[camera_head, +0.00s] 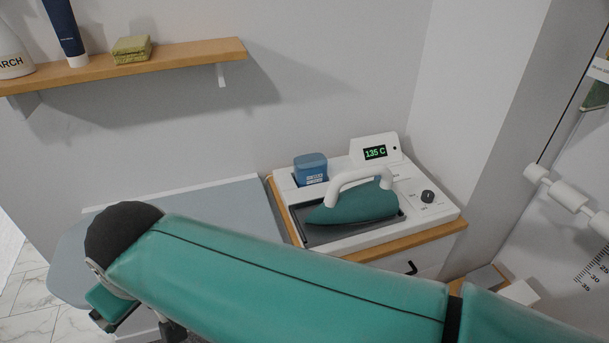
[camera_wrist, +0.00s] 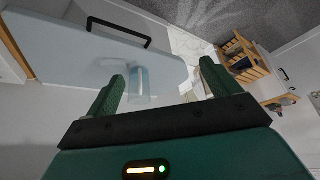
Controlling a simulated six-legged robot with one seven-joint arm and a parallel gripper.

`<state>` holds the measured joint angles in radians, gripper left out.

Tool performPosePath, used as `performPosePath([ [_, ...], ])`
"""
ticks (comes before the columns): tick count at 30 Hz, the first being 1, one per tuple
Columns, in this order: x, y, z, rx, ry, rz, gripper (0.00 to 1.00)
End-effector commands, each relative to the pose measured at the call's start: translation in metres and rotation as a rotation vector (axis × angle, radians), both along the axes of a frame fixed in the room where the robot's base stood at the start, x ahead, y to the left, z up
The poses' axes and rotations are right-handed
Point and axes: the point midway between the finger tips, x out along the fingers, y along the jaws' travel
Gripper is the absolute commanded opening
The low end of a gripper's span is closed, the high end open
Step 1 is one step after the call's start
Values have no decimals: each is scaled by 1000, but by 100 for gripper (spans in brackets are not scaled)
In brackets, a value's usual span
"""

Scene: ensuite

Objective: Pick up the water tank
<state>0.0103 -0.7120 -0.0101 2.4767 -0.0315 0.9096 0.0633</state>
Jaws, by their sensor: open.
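The blue tank is not recognisable in the wrist view. My teal arm hides much of the foreground in the head view.
The station stands on a wooden-topped cabinet (camera_head: 440,239). A wall shelf (camera_head: 185,58) with bottles hangs at upper left. A wooden rack (camera_wrist: 243,62) shows in the wrist view.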

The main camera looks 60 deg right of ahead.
Motion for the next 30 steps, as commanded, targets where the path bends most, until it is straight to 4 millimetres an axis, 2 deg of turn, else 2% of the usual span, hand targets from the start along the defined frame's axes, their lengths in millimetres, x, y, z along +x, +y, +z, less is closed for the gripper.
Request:
performPosePath([
  [8, 17, -31, -1, 5, 58, -185, 89],
  [14, 35, -66, -4, -2, 109, -381, 89],
  [17, 47, -94, -8, -17, 140, -529, 89],
  [21, 64, -142, -15, -55, 171, -767, 89],
  [30, 83, -250, -36, -204, 164, -1267, 89],
])
